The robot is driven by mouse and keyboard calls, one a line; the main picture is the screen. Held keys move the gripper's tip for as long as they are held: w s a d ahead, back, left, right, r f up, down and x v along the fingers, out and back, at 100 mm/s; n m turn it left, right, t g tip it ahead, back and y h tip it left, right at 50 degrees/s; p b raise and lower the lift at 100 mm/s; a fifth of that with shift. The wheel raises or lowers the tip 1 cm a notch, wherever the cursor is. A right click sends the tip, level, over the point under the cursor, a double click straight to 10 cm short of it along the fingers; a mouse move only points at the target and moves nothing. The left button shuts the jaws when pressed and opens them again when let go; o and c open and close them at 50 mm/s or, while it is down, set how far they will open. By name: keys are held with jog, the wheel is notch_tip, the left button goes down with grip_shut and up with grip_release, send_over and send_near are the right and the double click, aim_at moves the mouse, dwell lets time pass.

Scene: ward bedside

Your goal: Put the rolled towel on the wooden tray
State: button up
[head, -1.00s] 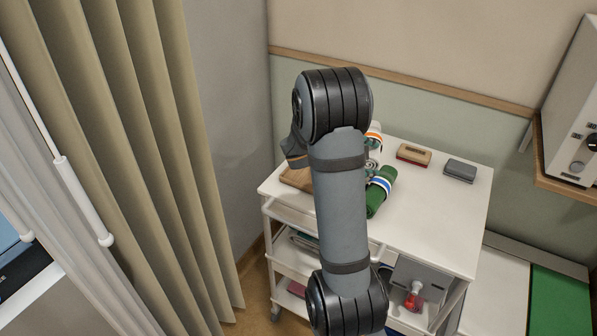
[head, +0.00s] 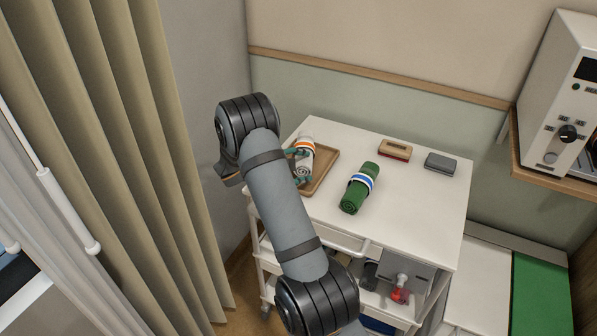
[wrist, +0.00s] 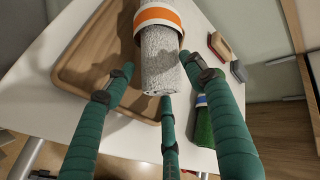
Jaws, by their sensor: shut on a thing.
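A pale grey-white rolled towel with an orange band (head: 306,147) is held in my gripper (head: 299,166). In the wrist view the towel (wrist: 160,58) sits between the green fingers (wrist: 157,76), its near end toward the camera. The wooden tray (head: 322,178) is on the trolley top, and the towel is over it in the head view. In the wrist view the tray (wrist: 75,68) lies below and left of the towel. I cannot tell whether the towel touches the tray. My arm hides the tray's left part in the head view.
A green roll with a blue-and-white band (head: 359,188) lies on the trolley top (head: 415,205), right of the tray. A tan-and-red block (head: 395,150) and a grey block (head: 440,163) lie farther back. The trolley's front right is clear.

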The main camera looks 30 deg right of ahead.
notch_tip(320, 180, down, 2)
jog(key=shift+w+f, duration=0.1)
jog(key=shift+f, duration=0.05)
jog(key=o, duration=0.9)
jog(key=shift+o, duration=0.2)
jog(key=v, duration=1.2)
jog(key=shift+b, duration=0.4)
